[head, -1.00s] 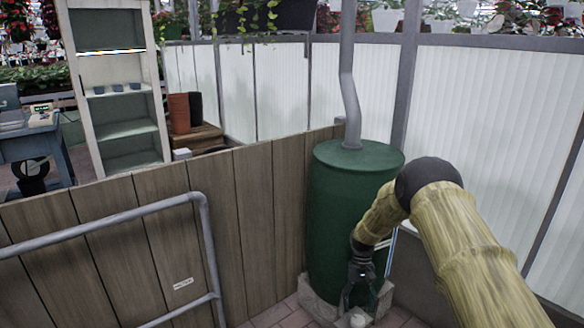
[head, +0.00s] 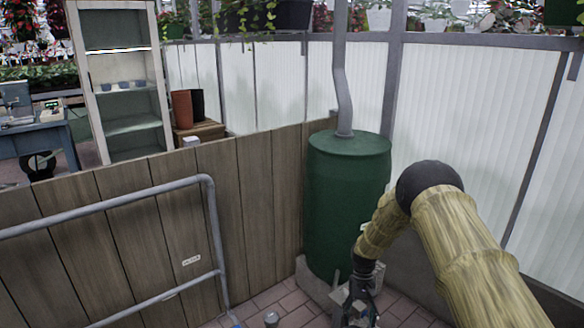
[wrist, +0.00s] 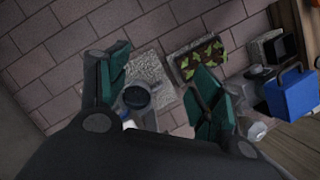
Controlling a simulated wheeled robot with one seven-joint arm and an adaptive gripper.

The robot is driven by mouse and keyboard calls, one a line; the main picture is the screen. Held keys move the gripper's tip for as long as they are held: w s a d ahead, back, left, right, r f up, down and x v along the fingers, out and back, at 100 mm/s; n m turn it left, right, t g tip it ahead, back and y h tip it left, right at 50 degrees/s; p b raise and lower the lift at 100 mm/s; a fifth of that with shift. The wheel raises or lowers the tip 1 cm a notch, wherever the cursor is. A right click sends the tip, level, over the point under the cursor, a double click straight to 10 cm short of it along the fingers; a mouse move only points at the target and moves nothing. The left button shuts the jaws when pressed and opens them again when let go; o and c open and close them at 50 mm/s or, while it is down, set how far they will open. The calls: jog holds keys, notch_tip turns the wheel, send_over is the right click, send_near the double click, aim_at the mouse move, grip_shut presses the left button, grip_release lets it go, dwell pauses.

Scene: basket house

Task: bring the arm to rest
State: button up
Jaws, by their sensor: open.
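My gripper (head: 360,312) hangs low at the bottom of the head view, in front of the green barrel (head: 347,210). My arm is bent, with the forearm pointing down. In the wrist view the two green fingers of my gripper (wrist: 162,75) are spread apart, with no object held between them. Behind the gap lie the brick floor and a pale speckled slab (wrist: 152,72). A dark round-topped object (wrist: 137,96) shows close to the left finger; whether they touch I cannot tell.
A wooden panel wall (head: 240,200) and a grey pipe rail (head: 110,203) stand on the left. A small grey cup-like object (head: 271,318) is on the brick floor. The wrist view shows a planted tray (wrist: 196,57) and a blue box (wrist: 290,95).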

jog(key=s+f+t, duration=0.1)
jog(key=s+f, duration=0.8)
jog(key=s, duration=0.5)
jog(key=s+f+t, duration=0.2)
jog(key=s, duration=2.3)
jog(key=s+r+t+p, duration=0.1)
jog(key=s+r, duration=0.6)
jog(key=s, duration=0.3)
notch_tip(320, 180, up, 20)
jog(key=p, duration=2.1)
jog(key=shift+w+n+h, duration=0.25)
jog(key=shift+n+h, duration=0.05)
jog(key=shift+n, duration=0.1)
